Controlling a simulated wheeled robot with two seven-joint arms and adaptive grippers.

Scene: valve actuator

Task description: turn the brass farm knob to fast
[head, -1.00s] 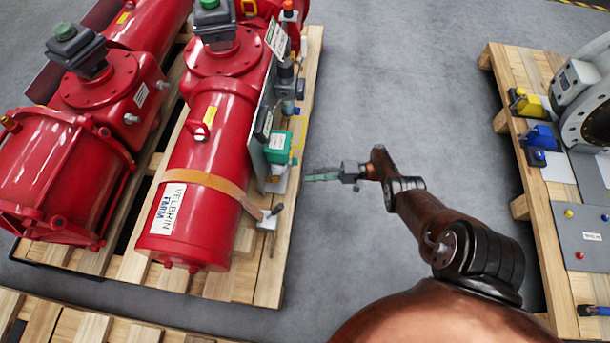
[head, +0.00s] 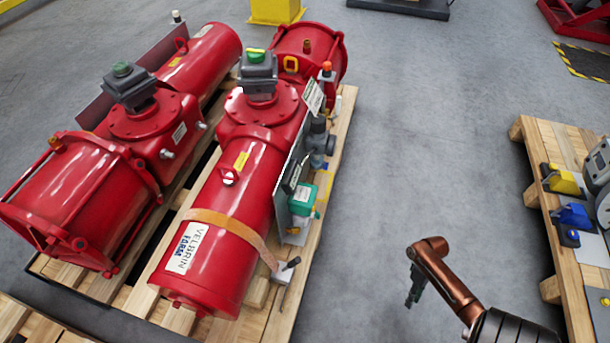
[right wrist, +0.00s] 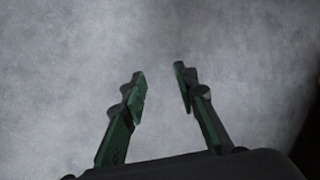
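The red actuator with the strap and the label "VELBRIN FARM" (head: 187,247) lies on a wooden pallet in the head view. A control panel (head: 291,172) with a green box (head: 302,199) and grey fittings stands along its right side. I cannot make out the brass knob or its fast marking; it is too small or hidden. My right gripper (head: 412,291) hangs over bare floor, right of the pallet and apart from the panel. In the right wrist view its two fingers (right wrist: 159,77) are spread with only grey floor between them. My left gripper is not in view.
A second red actuator (head: 87,185) lies to the left. Another pallet (head: 545,213) at the right carries a yellow device (head: 562,180) and a blue device (head: 573,216). A yellow block (head: 276,10) stands at the back. The grey floor between the pallets is clear.

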